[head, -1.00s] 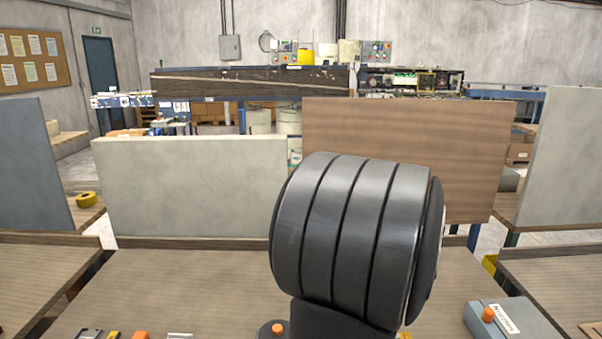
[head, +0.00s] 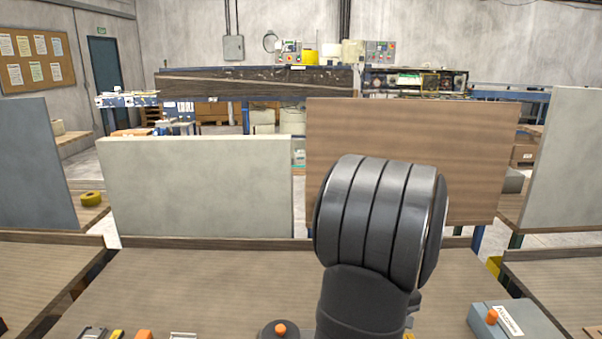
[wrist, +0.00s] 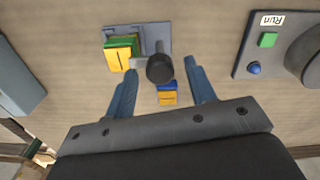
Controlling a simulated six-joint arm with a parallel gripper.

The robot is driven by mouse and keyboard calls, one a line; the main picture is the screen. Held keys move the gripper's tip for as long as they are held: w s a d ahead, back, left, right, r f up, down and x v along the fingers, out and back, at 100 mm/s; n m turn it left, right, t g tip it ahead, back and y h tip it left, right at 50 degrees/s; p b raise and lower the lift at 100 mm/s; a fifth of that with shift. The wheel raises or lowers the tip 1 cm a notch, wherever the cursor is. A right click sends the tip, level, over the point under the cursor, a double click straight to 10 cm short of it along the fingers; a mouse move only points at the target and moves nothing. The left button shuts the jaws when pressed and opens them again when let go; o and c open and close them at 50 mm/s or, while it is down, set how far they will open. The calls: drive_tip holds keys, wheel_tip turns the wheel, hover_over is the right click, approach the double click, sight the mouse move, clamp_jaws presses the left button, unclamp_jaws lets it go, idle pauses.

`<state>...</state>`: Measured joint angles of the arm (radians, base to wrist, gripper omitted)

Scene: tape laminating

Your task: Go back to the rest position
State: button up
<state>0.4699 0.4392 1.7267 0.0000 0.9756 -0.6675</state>
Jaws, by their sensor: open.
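My gripper (wrist: 162,97) shows in the wrist view with its two blue fingers spread apart, and nothing is held between them. It points down at the table (wrist: 200,45). Beyond the fingertips stands a grey fixture (wrist: 152,35) with a dark round knob (wrist: 160,69). A yellow and green block (wrist: 121,52) is at the fixture's left side. A small blue and orange block (wrist: 167,94) shows between the fingers. In the head view my dark ribbed arm link fills the middle right, and the gripper is out of view.
A control box (wrist: 270,45) with a green button, a blue button and a "Run" label lies at the right. A grey box with an orange knob (head: 492,317) is at the front right. Upright panels (head: 195,185) stand behind the table. The table's middle left is clear.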

wheel_tip(320, 180, up, 18)
wheel_tip(320, 180, down, 18)
drive_tip(key=n, duration=0.4)
wheel_tip(320, 180, up, 18)
drive_tip(key=n, duration=0.7)
drive_tip(key=shift+w+f+n, duration=0.2)
drive_tip(key=shift+w+n, duration=0.05)
drive_tip(key=shift+n, duration=0.15)
idle(0.5)
